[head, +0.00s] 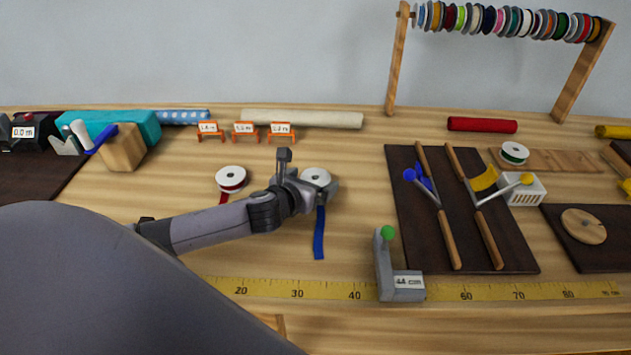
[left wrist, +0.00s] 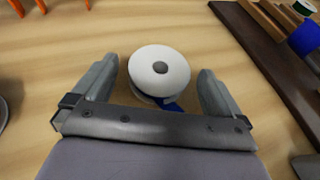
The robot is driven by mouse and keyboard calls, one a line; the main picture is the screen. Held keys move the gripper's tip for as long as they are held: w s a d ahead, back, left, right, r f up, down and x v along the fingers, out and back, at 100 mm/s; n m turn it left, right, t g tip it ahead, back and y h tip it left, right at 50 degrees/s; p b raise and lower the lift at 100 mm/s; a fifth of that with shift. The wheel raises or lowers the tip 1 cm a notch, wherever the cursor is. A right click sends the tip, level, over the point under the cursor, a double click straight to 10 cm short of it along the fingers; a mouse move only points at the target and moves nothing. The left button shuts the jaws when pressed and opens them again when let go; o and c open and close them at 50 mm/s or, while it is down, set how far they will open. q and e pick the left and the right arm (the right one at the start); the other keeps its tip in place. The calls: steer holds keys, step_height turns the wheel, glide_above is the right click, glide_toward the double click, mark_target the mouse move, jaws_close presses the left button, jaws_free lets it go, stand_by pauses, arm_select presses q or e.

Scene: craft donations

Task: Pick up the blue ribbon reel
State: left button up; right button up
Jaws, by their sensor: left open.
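The blue ribbon reel (head: 316,177) is a white-topped spool lying flat on the wooden table, with its blue ribbon tail (head: 319,233) running toward the front. In the left wrist view the reel (left wrist: 159,70) sits between the two fingers, with a strip of blue ribbon showing below it. My left gripper (head: 322,184) is open around the reel, one finger on each side; gaps show between the fingers and the reel. In the left wrist view the gripper (left wrist: 158,84) holds nothing. My right gripper is not in view.
A red ribbon reel (head: 231,178) lies just left of my left gripper. A yellow measuring tape (head: 330,291) runs along the front, with a grey stop block (head: 386,270) on it. A dark board (head: 455,235) with wooden-handled tools lies to the right. Price-like tags (head: 245,130) stand behind.

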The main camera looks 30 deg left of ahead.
mark_target(313, 181)
arm_select(q)
steer(key=shift+w+f, duration=0.25)
steer(key=shift+w, duration=0.3)
steer(key=shift+a, duration=0.1)
steer(key=c, duration=1)
steer(key=shift+r, duration=0.1)
steer(key=shift+c, duration=0.2)
step_height(313, 181, up, 20)
steer(key=p, duration=0.3)
steer(key=shift+p, duration=0.35)
